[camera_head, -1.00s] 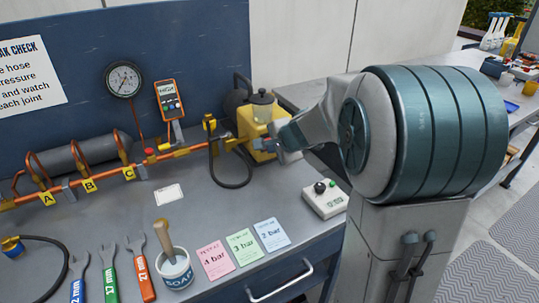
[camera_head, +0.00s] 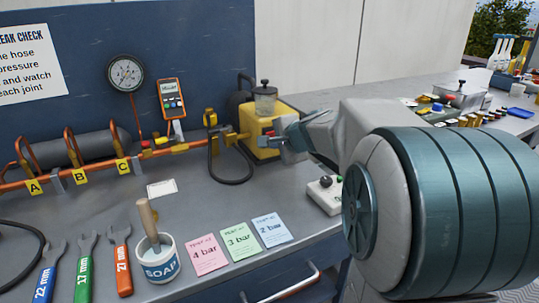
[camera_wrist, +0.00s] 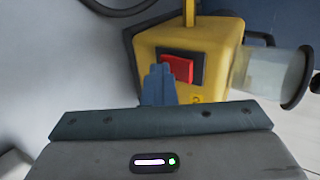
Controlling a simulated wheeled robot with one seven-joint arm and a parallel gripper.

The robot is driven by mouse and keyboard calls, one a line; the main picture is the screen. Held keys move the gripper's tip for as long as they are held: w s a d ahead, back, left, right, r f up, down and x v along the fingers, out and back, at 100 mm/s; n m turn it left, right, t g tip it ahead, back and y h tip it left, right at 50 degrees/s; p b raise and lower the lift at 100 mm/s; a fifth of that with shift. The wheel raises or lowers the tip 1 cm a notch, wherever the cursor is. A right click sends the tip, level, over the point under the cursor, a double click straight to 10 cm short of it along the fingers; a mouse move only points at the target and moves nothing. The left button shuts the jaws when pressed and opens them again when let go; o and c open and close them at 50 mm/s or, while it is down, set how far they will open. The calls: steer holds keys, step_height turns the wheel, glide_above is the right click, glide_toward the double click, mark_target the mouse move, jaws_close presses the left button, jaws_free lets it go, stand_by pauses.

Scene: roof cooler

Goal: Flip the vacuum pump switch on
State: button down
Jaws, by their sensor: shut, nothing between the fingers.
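The yellow vacuum pump (camera_head: 258,147) stands at the back right of the workbench, with a clear jar (camera_head: 265,103) on top. In the wrist view the pump (camera_wrist: 212,35) shows tilted, and its red rocker switch (camera_wrist: 178,67) sits in a dark frame on the near face. My gripper (camera_head: 280,145) is shut and empty, at the pump's right side in the head view. In the wrist view its blue-grey fingertips (camera_wrist: 160,72) overlap the lower left of the switch and its frame. I cannot tell whether they touch it. Part of the switch is hidden behind them.
A black hose (camera_head: 235,182) loops in front of the pump to the copper pipe (camera_head: 95,172). A small white control box (camera_head: 325,198) lies below my arm. A soap pot (camera_head: 160,262), coloured cards (camera_head: 240,241) and wrenches (camera_head: 84,268) lie along the front. Bare bench lies between.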

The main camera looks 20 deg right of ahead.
steer(key=shift+w+a+r, duration=0.2)
steer(key=shift+r, duration=0.2)
steer(key=s, duration=0.3)
steer(key=s+d, duration=0.1)
steer(key=shift+s+f, duration=0.25)
steer(key=shift+s, duration=0.15)
steer(key=s+a+r+n+g+p, duration=0.3)
steer(key=s+r+n+p, duration=0.1)
steer(key=s+p, duration=0.4)
steer(key=s+a+r+n+g+h+p, duration=0.1)
steer(key=s+a+r+n+g+p, duration=0.1)
steer(key=s+n+p, duration=0.4)
steer(key=s+a+r+n+g+p, duration=0.3)
steer(key=s+r+n+p, duration=0.3)
steer(key=s+p, duration=0.5)
steer(key=shift+a+r+g+h+p, duration=0.3)
steer(key=shift+a+h+p, duration=0.1)
steer(key=shift+a+p, duration=0.3)
